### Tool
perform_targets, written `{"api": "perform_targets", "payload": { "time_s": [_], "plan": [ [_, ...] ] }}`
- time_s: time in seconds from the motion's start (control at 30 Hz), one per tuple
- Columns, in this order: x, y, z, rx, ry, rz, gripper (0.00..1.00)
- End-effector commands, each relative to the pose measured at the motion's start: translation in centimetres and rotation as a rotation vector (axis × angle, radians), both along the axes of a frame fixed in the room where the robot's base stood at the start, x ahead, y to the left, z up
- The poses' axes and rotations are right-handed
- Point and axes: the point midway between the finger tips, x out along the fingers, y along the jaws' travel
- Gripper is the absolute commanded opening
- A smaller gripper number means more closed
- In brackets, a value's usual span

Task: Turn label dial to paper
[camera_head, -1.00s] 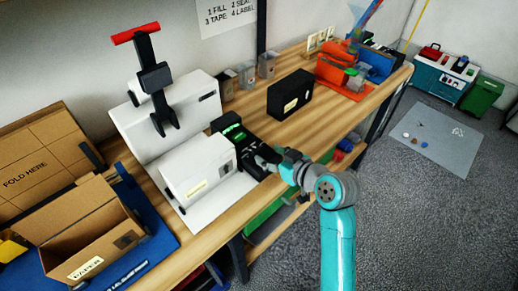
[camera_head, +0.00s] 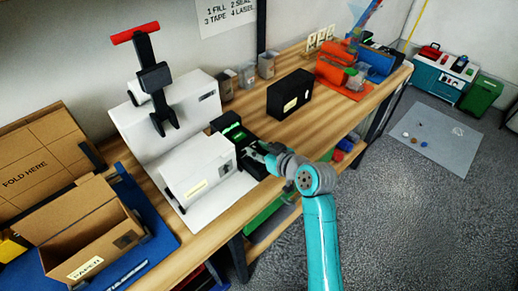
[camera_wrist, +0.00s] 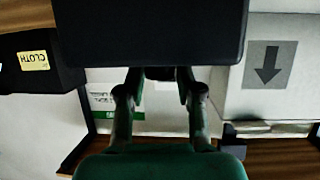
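The black label unit (camera_head: 230,136) with a lit green screen sits on the bench beside a white box-shaped housing. My gripper (camera_head: 255,152) is at its front side. In the wrist view a dark body with a broad flat face fills the top, and my gripper (camera_wrist: 160,76) has its two fingertips apart on either side of a small dark knob-like part (camera_wrist: 160,73) under it. I cannot tell whether the fingertips touch it. The dial's pointer and its setting marks are hidden.
A white press (camera_head: 185,105) with a red-handled lever stands behind the unit. A black box (camera_head: 290,94) stands to the right; its label reads CLOTH in the wrist view. An open carton (camera_head: 85,232) with a PAPER label is at left. Bench between black box and orange holder is clear.

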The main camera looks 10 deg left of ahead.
Motion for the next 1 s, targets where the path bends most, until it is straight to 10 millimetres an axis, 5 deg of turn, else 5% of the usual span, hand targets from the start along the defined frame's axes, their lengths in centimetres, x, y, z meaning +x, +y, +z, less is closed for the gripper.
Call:
{"api": "perform_targets", "payload": {
  "time_s": [0.47,1.0],
  "plan": [
    [-0.22,0.16,-0.12,-0.002,0.001,-0.084,0.0],
    [-0.49,0.75,-0.05,-0.002,-0.001,-0.501,0.0]
  ]
}}
